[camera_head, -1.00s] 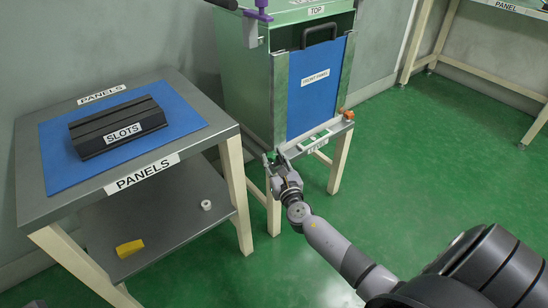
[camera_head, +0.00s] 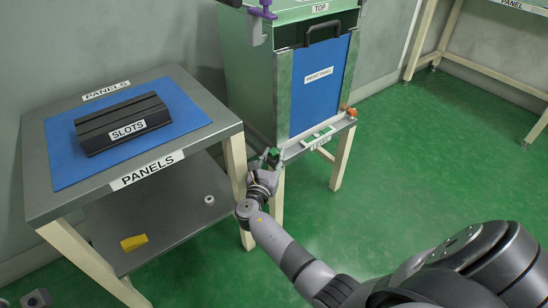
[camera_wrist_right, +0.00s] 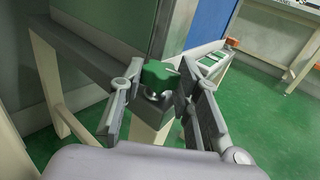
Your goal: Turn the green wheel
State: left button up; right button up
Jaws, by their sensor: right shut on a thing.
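The green wheel (camera_head: 273,155) is a small lobed knob at the front left corner of the stand under the cabinet. In the right wrist view the green wheel (camera_wrist_right: 159,74) sits on a metal stem over a grey block, between the fingers. My right gripper (camera_head: 268,160) is at this corner, shut on the wheel. In the wrist view its fingers (camera_wrist_right: 163,92) stand on either side of it. The exact contact is hard to see. A small grey part at the lower left edge of the head view may be my left gripper (camera_head: 37,298); its fingers are unclear.
The green cabinet (camera_head: 249,85) has a blue front panel (camera_head: 318,90) with a black handle. An orange knob (camera_head: 351,112) is at the stand's right corner. The panels table (camera_head: 40,195) stands close on the left, bearing a black slotted block (camera_head: 122,122). Floor is clear on the right.

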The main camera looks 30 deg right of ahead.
aim_at(277, 123)
dwell(0.4)
jog(key=o, duration=1.1)
jog(key=shift+o, duration=0.2)
jog(key=shift+r, duration=0.1)
notch_tip(277, 123, up, 10)
jog(key=shift+f, duration=0.1)
